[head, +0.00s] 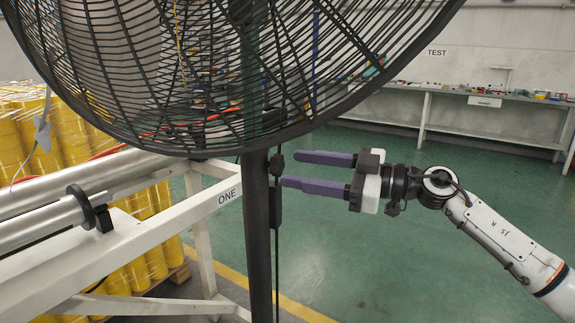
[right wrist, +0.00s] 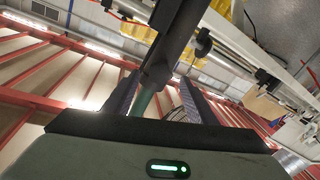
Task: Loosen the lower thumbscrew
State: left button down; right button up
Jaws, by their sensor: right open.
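The fan's black pole (head: 257,235) stands upright below the big wire fan cage. A small dark knob (head: 277,163) sticks out at the pole's right side, just under the cage; I cannot tell for sure whether it is the lower thumbscrew. My right gripper (head: 291,169) is open, its two purple fingers pointing left, with their tips close to the right of the knob and pole. In the right wrist view the dark pole (right wrist: 181,32) runs down towards the gap between the open fingers (right wrist: 158,78). No contact can be made out. My left gripper is not in view.
The fan cage (head: 200,60) hangs close above the fingers. A dark box on a cable (head: 275,206) hangs beside the pole. A white frame (head: 150,238) with metal rollers (head: 40,230) stands at the left, before yellow rolls (head: 70,140). Green floor (head: 390,270) is free at the right.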

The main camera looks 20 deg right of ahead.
aim_at(282, 166)
jog(key=shift+x, duration=1.75)
jog(key=c, duration=1.1)
